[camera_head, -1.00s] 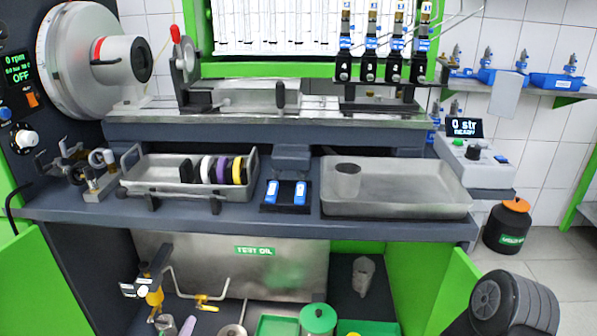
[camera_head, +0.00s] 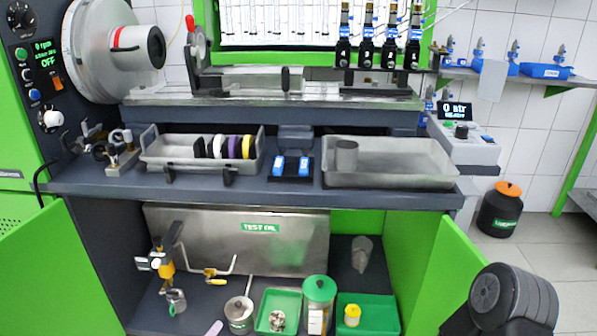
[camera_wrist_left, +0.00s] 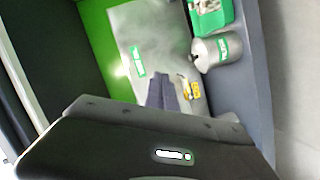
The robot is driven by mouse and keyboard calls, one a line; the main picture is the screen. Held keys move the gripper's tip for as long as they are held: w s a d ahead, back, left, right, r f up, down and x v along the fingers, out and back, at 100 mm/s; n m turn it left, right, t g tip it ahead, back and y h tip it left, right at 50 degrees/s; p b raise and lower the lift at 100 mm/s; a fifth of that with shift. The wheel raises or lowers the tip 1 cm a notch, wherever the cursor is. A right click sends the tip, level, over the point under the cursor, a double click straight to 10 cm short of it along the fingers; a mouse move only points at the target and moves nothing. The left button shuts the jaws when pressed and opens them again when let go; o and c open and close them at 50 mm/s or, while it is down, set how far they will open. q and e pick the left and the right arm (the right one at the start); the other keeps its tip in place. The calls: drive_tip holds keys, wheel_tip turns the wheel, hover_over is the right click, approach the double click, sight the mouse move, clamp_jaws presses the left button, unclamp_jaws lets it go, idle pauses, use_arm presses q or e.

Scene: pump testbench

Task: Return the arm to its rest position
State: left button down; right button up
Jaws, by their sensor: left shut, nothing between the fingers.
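My left gripper (camera_wrist_left: 162,92) shows in the left wrist view as two dark fingers close together, shut and empty. Past its fingertips is the steel oil tank (camera_wrist_left: 160,45) with a green label. The same tank (camera_head: 190,240) stands in the open lower cabinet in the head view, its label reading TEST OIL. I cannot make out either gripper's fingers in the head view. The right gripper is not in view.
Open green doors (camera_head: 45,270) flank the cabinet. The worktop carries a tray (camera_head: 155,150) of coloured rings, blue pieces (camera_head: 291,166) and a larger tray (camera_head: 400,165). A green-lidded jar (camera_head: 319,300) stands low in the cabinet. Floor at right is clear around a black canister (camera_head: 500,215).

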use_arm(q)
drive_tip(key=s+d+f+m+g+h, duration=0.1)
drive_tip(key=s+d+f+g+h, duration=0.2)
drive_tip(key=s+d+g, duration=0.5)
drive_tip(key=s+d+f+m+g+h, duration=0.2)
drive_tip(key=s+d+g, duration=0.2)
drive_tip(key=s+d, duration=0.75)
drive_tip(key=s+a+r+m+g+y, duration=0.1)
drive_tip(key=s+a+g+y, duration=0.15)
drive_tip(key=s, duration=0.75)
drive_tip(key=s+a+r+m+g+y, duration=0.15)
drive_tip(key=s+y, duration=0.25)
drive_tip(key=s, duration=0.6)
drive_tip(key=w+f+t+b, duration=0.2)
drive_tip(key=w+f+b, duration=0.4)
drive_tip(key=f+b, duration=0.4)
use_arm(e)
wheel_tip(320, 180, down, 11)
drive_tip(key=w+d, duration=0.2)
use_arm(q)
wheel_tip(320, 180, up, 31)
drive_tip(key=s+d+p, duration=0.2)
drive_tip(key=p, duration=2.7)
drive_tip(key=shift+s+f+m, duration=0.2)
drive_tip(key=shift+s+m, duration=0.05)
drive_tip(key=shift+m, duration=0.2)
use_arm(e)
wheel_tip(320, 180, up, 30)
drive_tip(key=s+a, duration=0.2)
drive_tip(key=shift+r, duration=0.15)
